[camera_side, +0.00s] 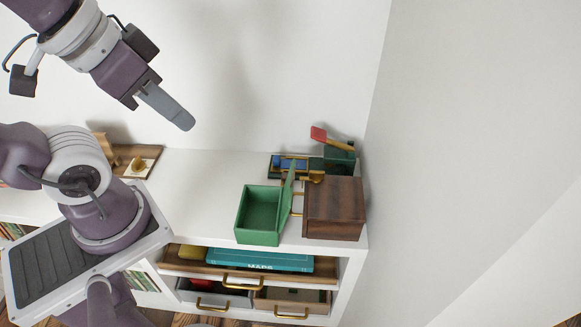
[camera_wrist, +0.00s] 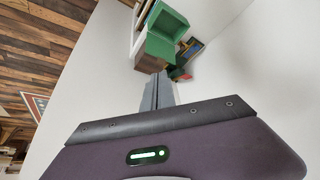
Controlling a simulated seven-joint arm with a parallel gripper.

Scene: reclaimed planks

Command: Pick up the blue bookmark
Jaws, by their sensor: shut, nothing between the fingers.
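I cannot pick out a bookmark for certain. A small blue piece (camera_side: 291,164) lies in a dark tray (camera_side: 272,172) at the back of the white cabinet top, partly hidden behind the raised green lid (camera_side: 287,193). My gripper (camera_side: 184,121) is shut and empty, high in front of the white wall, up and left of the tray and well apart from it. In the wrist view my closed fingers (camera_wrist: 158,80) point toward the green box, with the tray small beyond.
An open green box (camera_side: 258,232) and a brown wooden box (camera_side: 335,213) stand at the front right. A dark green holder (camera_side: 339,158) with a red-ended item (camera_side: 319,134) stands behind. A drawer (camera_side: 188,266) below is pulled out. The cabinet top's middle (camera_side: 205,178) is clear.

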